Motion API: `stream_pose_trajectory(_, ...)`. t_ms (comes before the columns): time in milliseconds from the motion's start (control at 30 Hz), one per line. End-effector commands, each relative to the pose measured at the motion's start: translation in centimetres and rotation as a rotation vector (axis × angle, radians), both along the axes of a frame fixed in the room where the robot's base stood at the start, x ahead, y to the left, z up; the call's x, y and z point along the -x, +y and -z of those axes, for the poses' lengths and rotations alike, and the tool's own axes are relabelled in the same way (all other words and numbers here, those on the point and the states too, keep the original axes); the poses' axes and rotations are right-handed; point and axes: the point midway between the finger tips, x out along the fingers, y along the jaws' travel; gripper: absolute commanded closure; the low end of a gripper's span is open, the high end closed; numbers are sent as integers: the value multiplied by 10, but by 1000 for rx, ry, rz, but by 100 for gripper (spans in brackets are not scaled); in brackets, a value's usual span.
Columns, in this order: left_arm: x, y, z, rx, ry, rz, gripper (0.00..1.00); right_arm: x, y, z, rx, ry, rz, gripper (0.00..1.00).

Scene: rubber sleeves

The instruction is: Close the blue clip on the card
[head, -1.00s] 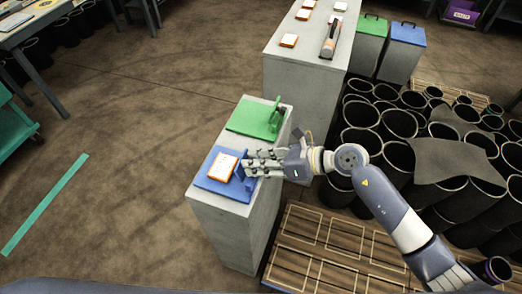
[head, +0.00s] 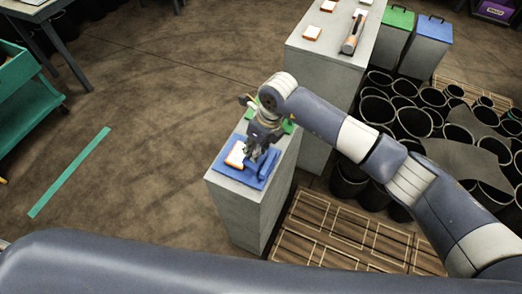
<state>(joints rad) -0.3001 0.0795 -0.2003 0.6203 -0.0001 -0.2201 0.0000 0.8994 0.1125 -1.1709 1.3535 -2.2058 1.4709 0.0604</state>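The blue clip (head: 268,164) stands at the right side of a blue base plate (head: 248,178) on a grey pedestal. The white card with orange edges (head: 236,154) lies on the same plate, left of the clip, its top largely uncovered. My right gripper (head: 256,153) points down over the plate, between card and clip. Its fingers are small and dark here, so I cannot tell whether they are open or touch the clip. The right wrist hides most of the green plate and clip (head: 288,126) behind. My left gripper is not in view.
A taller grey block (head: 325,58) behind carries several orange-edged cards and a handled tool (head: 353,34). Green (head: 396,27) and blue (head: 428,40) bins and many black sleeves (head: 410,120) stand to the right.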

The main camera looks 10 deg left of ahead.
Motion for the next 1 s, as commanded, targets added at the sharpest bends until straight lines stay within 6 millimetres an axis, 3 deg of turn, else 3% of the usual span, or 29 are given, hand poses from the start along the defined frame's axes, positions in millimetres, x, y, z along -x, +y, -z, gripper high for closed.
stream_pose_trajectory(33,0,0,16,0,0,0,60,-4,3,7,46,7,0,100)
stream_pose_trajectory(100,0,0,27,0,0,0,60,-4,6,10,102,25,-1,100)
stream_pose_trajectory(500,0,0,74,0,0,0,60,-6,15,17,317,100,3,100)
stream_pose_trajectory(1000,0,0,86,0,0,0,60,-5,17,16,385,129,0,100)
